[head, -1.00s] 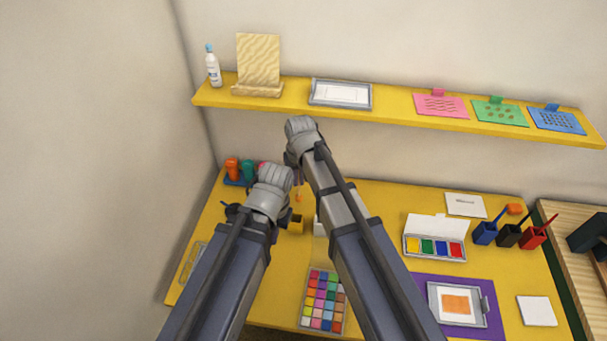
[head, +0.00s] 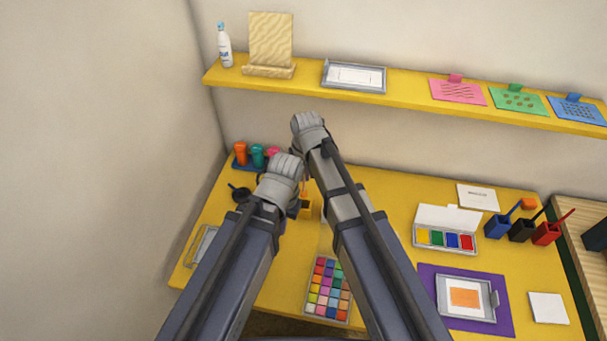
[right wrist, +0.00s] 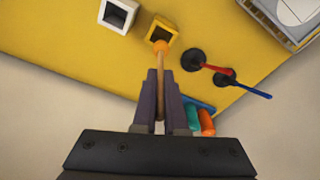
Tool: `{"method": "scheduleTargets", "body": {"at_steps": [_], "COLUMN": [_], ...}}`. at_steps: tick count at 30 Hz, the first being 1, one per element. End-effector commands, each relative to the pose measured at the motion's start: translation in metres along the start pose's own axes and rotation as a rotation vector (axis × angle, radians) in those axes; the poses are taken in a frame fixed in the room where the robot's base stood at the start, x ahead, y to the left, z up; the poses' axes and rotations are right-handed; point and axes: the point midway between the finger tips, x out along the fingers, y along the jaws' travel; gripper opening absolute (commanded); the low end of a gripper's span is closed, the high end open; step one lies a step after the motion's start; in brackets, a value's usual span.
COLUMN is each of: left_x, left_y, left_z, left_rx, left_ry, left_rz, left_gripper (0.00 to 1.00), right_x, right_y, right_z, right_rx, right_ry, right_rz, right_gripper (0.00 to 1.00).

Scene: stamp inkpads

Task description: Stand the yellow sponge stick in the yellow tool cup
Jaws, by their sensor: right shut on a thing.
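My right gripper (right wrist: 160,76) is shut on the yellow sponge stick (right wrist: 160,85), a tan handle with an orange-yellow sponge tip. In the right wrist view the tip overlaps the near rim of the yellow tool cup (right wrist: 147,38). The tip shows whole, so it appears above the cup rather than inside it. In the head view the yellow tool cup (head: 305,210) stands on the table between my arms, partly covered. My right gripper's fingers are hidden there behind its wrist. My left gripper's wrist is left of the cup, with its fingers hidden too.
A white cup (right wrist: 118,14) stands beside the yellow cup. Two dark round holders (right wrist: 194,60) with red and blue handles stand on the other side. A paint palette (head: 328,290) lies nearer me. A yellow shelf (head: 410,92) runs along the wall above.

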Motion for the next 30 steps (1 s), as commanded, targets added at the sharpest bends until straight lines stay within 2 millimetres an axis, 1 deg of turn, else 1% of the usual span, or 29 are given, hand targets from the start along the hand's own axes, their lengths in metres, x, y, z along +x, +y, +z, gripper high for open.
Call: {"method": "scheduleTargets", "body": {"at_steps": [1, 3, 24, 30], "left_x": [0.008, 0.013, 0.066, 0.076], "left_y": [0.001, 0.001, 0.006, 0.007], "left_z": [-0.001, -0.001, -0.004, -0.004], "left_rx": [0.000, 0.000, 0.000, 0.000], "left_ry": [0.000, 0.000, 0.000, 0.000], "left_rz": [0.000, 0.000, 0.000, 0.000], "left_gripper": [0.00, 0.00, 0.00, 0.00], "right_x": [0.008, 0.013, 0.066, 0.076], "right_y": [0.000, 0.000, 0.000, 0.000], "right_z": [0.001, 0.002, 0.010, 0.011], "right_rx": [0.000, 0.000, 0.000, 0.000], "right_ry": [0.000, 0.000, 0.000, 0.000], "right_rz": [0.000, 0.000, 0.000, 0.000], "right_gripper": [0.00, 0.00, 0.00, 0.00]}}
